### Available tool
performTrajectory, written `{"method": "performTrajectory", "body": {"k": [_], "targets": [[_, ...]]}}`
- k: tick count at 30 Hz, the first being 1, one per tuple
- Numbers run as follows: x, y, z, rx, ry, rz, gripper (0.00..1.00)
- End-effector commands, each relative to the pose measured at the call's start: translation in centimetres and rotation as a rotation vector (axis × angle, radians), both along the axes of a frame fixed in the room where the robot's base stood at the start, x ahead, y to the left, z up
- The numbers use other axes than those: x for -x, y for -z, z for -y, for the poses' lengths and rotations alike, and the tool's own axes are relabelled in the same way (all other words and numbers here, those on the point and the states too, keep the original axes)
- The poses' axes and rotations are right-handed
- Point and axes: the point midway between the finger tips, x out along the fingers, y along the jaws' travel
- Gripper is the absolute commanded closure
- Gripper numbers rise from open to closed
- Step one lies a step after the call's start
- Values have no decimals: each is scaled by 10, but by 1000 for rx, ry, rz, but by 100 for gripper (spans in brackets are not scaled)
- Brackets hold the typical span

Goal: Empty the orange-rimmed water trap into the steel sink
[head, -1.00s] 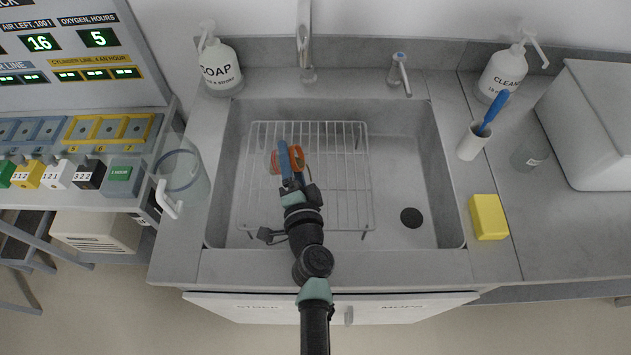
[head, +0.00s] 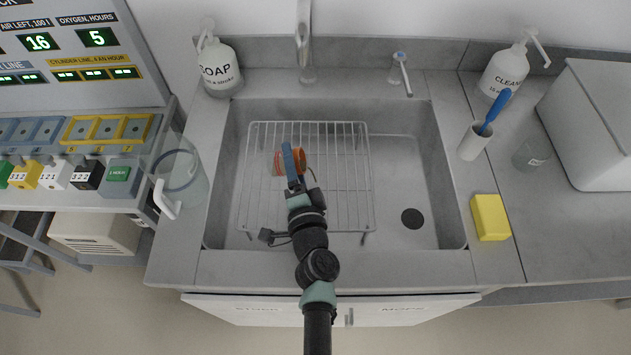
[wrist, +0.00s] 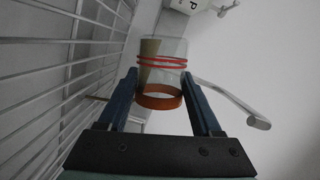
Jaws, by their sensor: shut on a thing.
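My gripper (head: 291,160) is over the left half of the steel sink (head: 405,165), above the wire rack. Its blue fingers are shut on the orange-rimmed water trap (head: 300,164), whose orange rim shows on both sides of a finger in the head view. In the wrist view the trap (wrist: 163,95) sits between the fingertips (wrist: 167,85), a clear cup with its orange rim towards my gripper and red rings farther along it. A tan patch shows in or behind the clear wall; I cannot tell which. The trap's height above the rack is unclear.
The wire rack (head: 343,190) covers the sink's left half; the right half with the dark drain (head: 411,218) is bare. The tap (head: 305,60) stands behind. A clear jug (head: 183,180) is left of the sink, a yellow sponge (head: 490,217) right of it.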

Motion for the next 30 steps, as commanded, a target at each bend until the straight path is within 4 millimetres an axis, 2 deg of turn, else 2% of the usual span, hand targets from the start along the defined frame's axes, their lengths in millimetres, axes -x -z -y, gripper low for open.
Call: {"method": "performTrajectory", "body": {"k": [30], "targets": [[0, 7, 9, -93, 0, 3, 90]]}}
